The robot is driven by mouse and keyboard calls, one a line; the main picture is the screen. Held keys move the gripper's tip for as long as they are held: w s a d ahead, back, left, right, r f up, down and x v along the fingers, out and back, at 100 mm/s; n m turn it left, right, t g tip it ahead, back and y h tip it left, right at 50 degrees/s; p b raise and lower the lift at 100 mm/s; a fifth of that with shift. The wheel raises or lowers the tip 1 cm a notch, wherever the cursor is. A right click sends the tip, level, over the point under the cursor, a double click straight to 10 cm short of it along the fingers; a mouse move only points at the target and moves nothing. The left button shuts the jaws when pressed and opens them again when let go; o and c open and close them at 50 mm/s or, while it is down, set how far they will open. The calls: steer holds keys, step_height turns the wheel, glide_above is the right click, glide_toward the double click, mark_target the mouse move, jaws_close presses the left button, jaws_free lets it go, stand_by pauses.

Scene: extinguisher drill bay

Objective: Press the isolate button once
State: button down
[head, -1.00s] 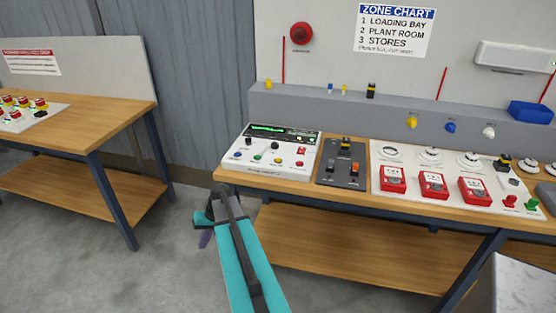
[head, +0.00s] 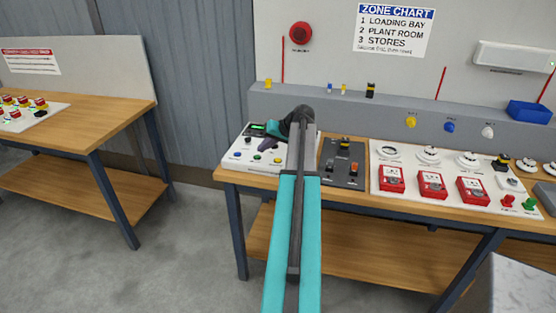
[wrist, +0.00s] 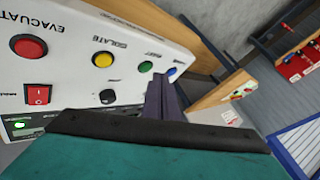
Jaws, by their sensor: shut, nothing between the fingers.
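The white control panel (head: 236,160) lies on the bench; my arm hides its right side in the head view. The isolate button is the yellow one (wrist: 102,59), next to the ISOLATE label in the wrist view; it also shows in the head view (head: 277,160). A red EVACUATE button (wrist: 28,46) and a green button (wrist: 145,67) flank it. My gripper (wrist: 158,80) is shut and empty. In the wrist view its fingertips appear by the green and blue buttons, to the right of the yellow one. It hangs over the panel in the head view (head: 264,145); contact cannot be told.
A blue button (wrist: 172,71), a black knob (wrist: 107,96) and a red switch (wrist: 38,94) share the panel. A dark switch plate (head: 341,172) and a white board with red call points (head: 432,185) stand to the right. Floor is clear in front left.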

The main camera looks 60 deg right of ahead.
step_height(320, 180, up, 6)
steer(key=h, duration=0.1)
glide_above(278, 160)
steer(key=s, duration=0.1)
steer(key=shift+d+f+m+t, duration=0.15)
steer(key=shift+f+m+t, duration=0.1)
steer(key=shift+m+t, duration=0.05)
steer(key=shift+f, duration=0.1)
steer(key=shift+f+b, duration=1.9)
steer(key=shift+f, duration=2.45)
steer(key=shift+f, duration=0.2)
steer(key=shift+f+b, duration=0.2)
steer(key=shift+b, duration=0.15)
steer(key=shift+f+b, duration=0.3)
steer(key=shift+f, duration=0.15)
steer(key=shift+r, duration=0.2)
steer(key=shift+r+p, duration=0.35)
steer(key=shift+r, duration=0.35)
